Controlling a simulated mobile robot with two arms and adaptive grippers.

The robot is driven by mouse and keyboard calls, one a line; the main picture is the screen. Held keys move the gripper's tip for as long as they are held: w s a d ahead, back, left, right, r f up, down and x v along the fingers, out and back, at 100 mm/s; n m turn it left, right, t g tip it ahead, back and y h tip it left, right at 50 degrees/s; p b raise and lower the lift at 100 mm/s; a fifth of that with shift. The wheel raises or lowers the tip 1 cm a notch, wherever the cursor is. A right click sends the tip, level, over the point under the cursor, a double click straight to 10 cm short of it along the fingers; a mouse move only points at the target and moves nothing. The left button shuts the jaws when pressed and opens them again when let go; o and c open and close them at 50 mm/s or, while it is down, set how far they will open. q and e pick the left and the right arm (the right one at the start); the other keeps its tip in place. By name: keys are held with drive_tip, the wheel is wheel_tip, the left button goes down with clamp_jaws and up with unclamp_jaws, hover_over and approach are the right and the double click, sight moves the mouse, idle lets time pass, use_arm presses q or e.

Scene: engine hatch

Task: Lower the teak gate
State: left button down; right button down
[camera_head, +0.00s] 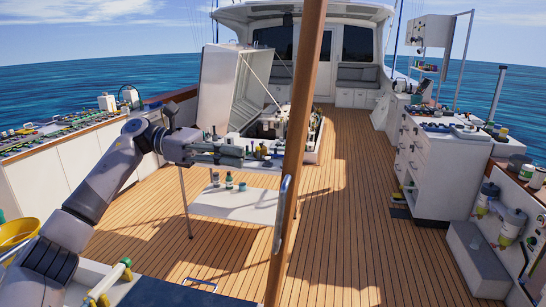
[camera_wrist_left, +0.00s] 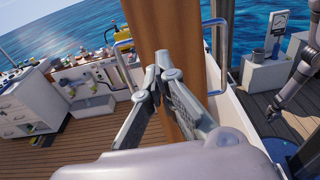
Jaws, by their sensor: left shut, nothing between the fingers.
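The teak gate (camera_head: 295,130) stands upright and shows nearly edge-on as a tall brown board in the head view. A curved metal handle (camera_head: 281,212) is on its left side. My left gripper (camera_head: 262,160) is left of the board at about mid-height, shut and empty. In the left wrist view the gripper's fingertips (camera_wrist_left: 161,67) are together in front of the gate's wooden face (camera_wrist_left: 180,40). Whether they touch it I cannot tell. A grey arm at that view's right edge looks like my right one; its gripper (camera_wrist_left: 274,113) is small and unclear.
A white table (camera_head: 240,203) with small bottles stands beyond the left arm, near an open white hatch lid (camera_head: 220,85). White drawers (camera_head: 440,165) stand at the right. The plank deck (camera_head: 345,200) right of the gate is clear.

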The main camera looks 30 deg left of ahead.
use_arm(q)
drive_tip(key=p+x, duration=0.4)
drive_tip(key=x, duration=0.4)
drive_tip(key=shift+w+d+f, duration=0.15)
drive_tip(key=shift+w+d, duration=0.15)
